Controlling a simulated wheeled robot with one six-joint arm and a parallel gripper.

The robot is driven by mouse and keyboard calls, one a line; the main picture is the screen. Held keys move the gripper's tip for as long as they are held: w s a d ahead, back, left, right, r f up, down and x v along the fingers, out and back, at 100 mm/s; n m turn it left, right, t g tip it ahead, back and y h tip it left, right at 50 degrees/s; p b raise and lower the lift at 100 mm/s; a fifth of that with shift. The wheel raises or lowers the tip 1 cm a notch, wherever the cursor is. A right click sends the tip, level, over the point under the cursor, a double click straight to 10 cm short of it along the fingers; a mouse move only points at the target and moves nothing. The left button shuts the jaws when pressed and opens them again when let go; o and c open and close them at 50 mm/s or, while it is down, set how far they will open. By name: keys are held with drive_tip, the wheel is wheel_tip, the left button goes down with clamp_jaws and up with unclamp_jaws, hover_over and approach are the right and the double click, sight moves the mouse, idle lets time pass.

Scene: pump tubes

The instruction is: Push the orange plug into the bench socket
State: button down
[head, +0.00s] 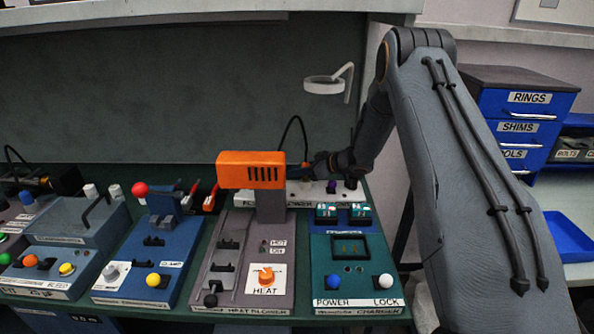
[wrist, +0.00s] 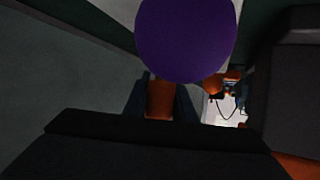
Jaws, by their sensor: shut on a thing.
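In the wrist view, an orange piece (wrist: 160,100), which looks like the plug, sits between the dark fingers of my gripper (wrist: 161,108). My gripper is shut on it. A round purple knob (wrist: 185,38) is very close to the camera and covers part of the view beyond the plug. In the head view, my gripper (head: 316,170) is at the back of the bench, just right of the orange blower head, above a pale labelled strip (head: 312,198). The plug's tip and any socket opening are hidden, so I cannot tell whether they touch.
The heat blower (head: 250,170) with its orange head stands just left of my gripper. The green charger unit (head: 352,275) is in front of the strip. A black cable (head: 292,121) arches behind the blower. A blue clamp unit (head: 150,265) stands further left.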

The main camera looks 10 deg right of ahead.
sight(297, 185)
drive_tip(key=shift+f+b, duration=0.75)
drive_tip(key=shift+f, duration=0.75)
drive_tip(key=c, duration=1.4)
unclamp_jaws()
drive_tip(key=shift+c, duration=0.2)
drive_tip(key=shift+o, duration=0.3)
drive_tip(key=shift+d, duration=0.1)
drive_tip(key=b+v, duration=0.1)
drive_tip(key=v, duration=0.6)
drive_tip(key=shift+s+d+r+b, duration=0.2)
drive_tip(key=shift+s+b, duration=0.1)
drive_tip(key=shift+b, duration=0.1)
